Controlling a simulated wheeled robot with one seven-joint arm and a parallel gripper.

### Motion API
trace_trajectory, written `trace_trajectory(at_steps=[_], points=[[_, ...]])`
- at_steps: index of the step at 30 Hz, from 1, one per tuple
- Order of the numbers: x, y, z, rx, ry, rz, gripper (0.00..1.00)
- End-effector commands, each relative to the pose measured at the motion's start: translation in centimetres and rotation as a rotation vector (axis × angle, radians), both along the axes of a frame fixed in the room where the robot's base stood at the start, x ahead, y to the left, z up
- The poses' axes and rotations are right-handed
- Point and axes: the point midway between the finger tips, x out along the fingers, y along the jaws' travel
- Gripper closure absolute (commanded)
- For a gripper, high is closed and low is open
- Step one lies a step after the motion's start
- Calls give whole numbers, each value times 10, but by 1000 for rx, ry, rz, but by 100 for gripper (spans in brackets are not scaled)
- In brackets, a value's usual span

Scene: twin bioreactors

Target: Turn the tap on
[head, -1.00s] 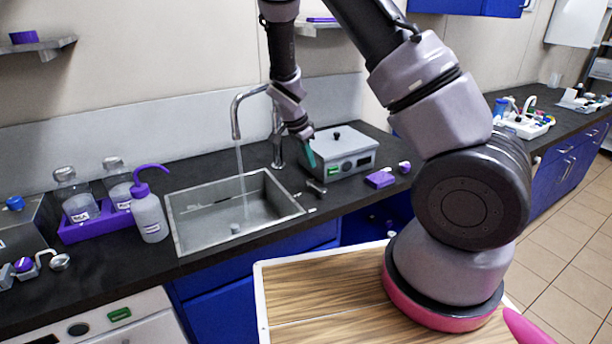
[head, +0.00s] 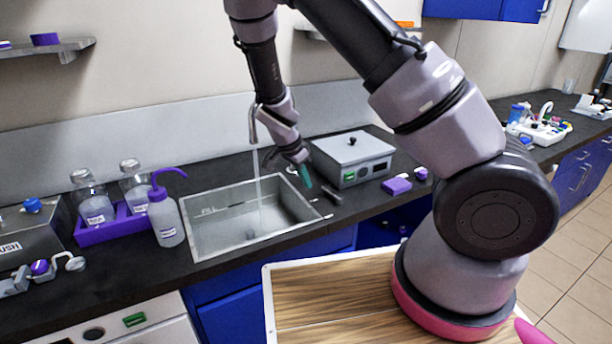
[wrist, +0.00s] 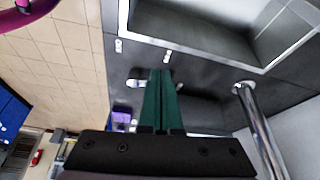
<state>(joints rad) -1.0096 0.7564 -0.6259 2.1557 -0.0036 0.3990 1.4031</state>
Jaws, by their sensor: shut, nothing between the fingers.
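The silver tap (head: 253,122) arches over the sink (head: 188,222), and a thin stream of water (head: 259,192) runs from its spout into the basin. The tap's upright is mostly hidden behind my arm in the head view. A metal post of the tap (wrist: 262,128) shows in the wrist view, right of my fingers. My gripper (head: 306,176) is shut and empty, its green fingertips pointing down above the counter by the sink's right rim. The shut fingers also show in the wrist view (wrist: 160,85), apart from the post. Contact with any handle cannot be told.
A grey box device (head: 352,152) stands right behind my gripper, with a purple block (head: 396,186) beside it. A wash bottle (head: 165,218) and bottles in a purple rack (head: 92,235) stand left of the sink. A wood-topped surface (head: 325,300) is in front.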

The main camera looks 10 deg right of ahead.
Motion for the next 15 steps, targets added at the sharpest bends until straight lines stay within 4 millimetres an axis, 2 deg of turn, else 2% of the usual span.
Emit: trace_trajectory(at_steps=[3, 8, 15], points=[[5, -11, -26, -3, 3, -5, 100], [10, -21, -57, -1, 2, -4, 100], [26, -49, -56, 2, -1, -4, 100]])
